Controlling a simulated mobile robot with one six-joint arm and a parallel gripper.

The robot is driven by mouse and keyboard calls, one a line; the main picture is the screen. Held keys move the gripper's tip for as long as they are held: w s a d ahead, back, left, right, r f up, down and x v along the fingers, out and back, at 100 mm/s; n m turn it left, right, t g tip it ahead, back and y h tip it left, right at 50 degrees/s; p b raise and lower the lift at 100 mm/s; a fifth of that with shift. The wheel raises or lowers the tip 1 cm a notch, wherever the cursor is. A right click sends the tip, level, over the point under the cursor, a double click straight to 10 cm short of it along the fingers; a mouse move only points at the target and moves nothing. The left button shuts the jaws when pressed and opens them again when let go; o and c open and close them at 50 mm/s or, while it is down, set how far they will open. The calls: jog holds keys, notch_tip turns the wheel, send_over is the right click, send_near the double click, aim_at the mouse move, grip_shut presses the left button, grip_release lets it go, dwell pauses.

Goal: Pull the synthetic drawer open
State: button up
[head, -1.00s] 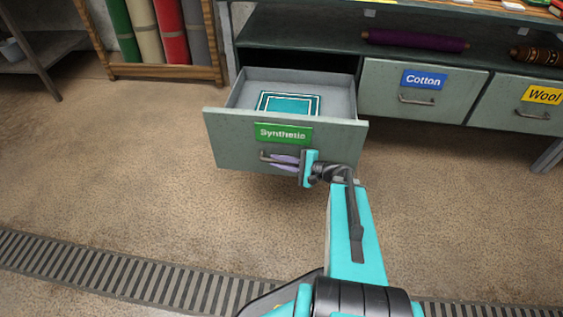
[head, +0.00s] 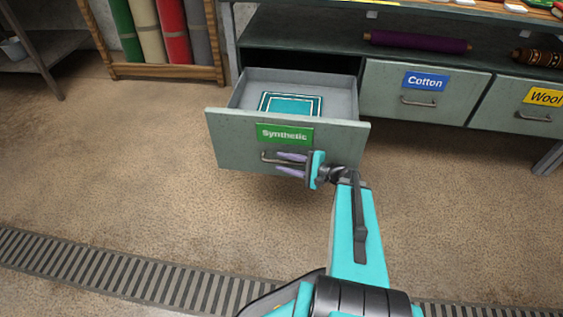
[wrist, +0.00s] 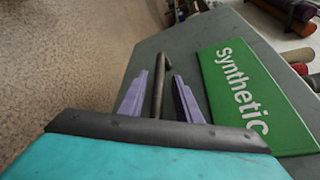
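The synthetic drawer (head: 235,140) is pulled well out of the bench, with a green "Synthetic" label (head: 285,134) on its grey front. Its label also shows in the wrist view (wrist: 250,95). A teal bordered rug (head: 290,104) lies inside the drawer. The drawer's dark bar handle (head: 266,157) is below the label. My gripper (head: 282,164) is at the right part of the handle, its purple fingers apart. In the wrist view, the handle (wrist: 160,75) runs between the two fingers (wrist: 157,98), with a gap visible on each side.
The cotton drawer (head: 385,92) and the wool drawer (head: 515,118) are shut to the right. A purple roll (head: 418,42) lies on the shelf above. A rack of rolled rugs (head: 165,72) stands at the back left. The floor in front is clear, with a drain grate (head: 120,273) across it.

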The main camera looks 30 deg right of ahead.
jog(key=p+v, duration=0.1)
jog(key=v, duration=1.1)
jog(key=shift+p, duration=0.4)
jog(key=shift+s+r, duration=0.1)
jog(key=shift+r, duration=0.05)
